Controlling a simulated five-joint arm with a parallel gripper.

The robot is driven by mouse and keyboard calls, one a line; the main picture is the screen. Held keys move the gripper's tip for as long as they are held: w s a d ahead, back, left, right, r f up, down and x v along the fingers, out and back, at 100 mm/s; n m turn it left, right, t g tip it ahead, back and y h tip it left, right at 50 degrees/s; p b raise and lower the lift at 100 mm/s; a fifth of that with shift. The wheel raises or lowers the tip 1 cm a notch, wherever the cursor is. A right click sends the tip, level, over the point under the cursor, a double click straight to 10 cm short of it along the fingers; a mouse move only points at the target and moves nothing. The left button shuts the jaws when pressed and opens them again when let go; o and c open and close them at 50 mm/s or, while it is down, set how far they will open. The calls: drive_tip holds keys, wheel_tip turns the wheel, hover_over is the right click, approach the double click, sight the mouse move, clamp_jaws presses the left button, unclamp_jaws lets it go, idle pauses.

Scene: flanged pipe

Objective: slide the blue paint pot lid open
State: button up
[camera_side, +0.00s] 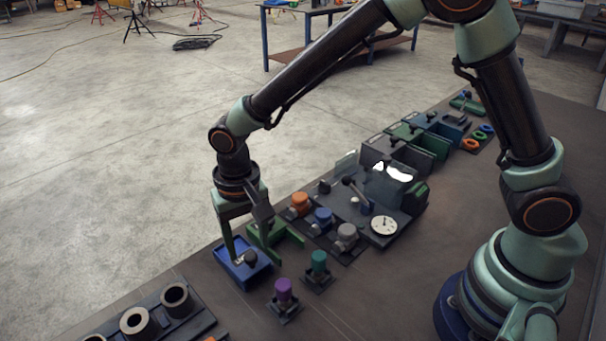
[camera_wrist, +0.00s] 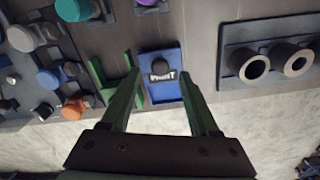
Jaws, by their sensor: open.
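The blue paint pot (camera_side: 236,274) sits on the bench below my gripper, with a dark round knob (camera_side: 250,258) on its top. In the wrist view the blue lid (camera_wrist: 162,91) carries the white word PAINT and the knob (camera_wrist: 158,66). My gripper (camera_side: 245,246) points down at the pot, its green fingers apart. In the wrist view my gripper (camera_wrist: 160,82) has one finger on each side of the lid, with nothing held between them. Whether the fingertips touch the pot is unclear. The lid appears to cover the pot.
A green bracket (camera_side: 284,240) stands close beside the pot. Purple (camera_side: 283,289) and teal (camera_side: 319,262) knobbed pieces stand in front to the right. A dark rack with pipe rings (camera_side: 134,321) is at lower left.

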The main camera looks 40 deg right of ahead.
sight(250, 255)
wheel_tip(250, 255, up, 10)
idle(0.3)
idle(0.3)
drive_tip(key=s+d, duration=0.8)
drive_tip(key=s, duration=0.5)
drive_tip(key=shift+s+d, duration=0.15)
drive_tip(key=shift+s, duration=0.2)
drive_tip(key=shift+f, duration=0.1)
drive_tip(key=w+d+r+n+t, duration=0.1)
drive_tip(key=w+d+r+t, duration=0.1)
drive_tip(key=d+r, duration=0.2)
drive_tip(key=w+d+r+n+t, duration=0.2)
drive_tip(key=w+d+r+t, duration=0.1)
drive_tip(key=d, duration=0.6)
drive_tip(key=shift+w+d+r+t, duration=0.2)
drive_tip(key=shift+d+r+t, duration=0.1)
drive_tip(key=shift+d+r, duration=0.15)
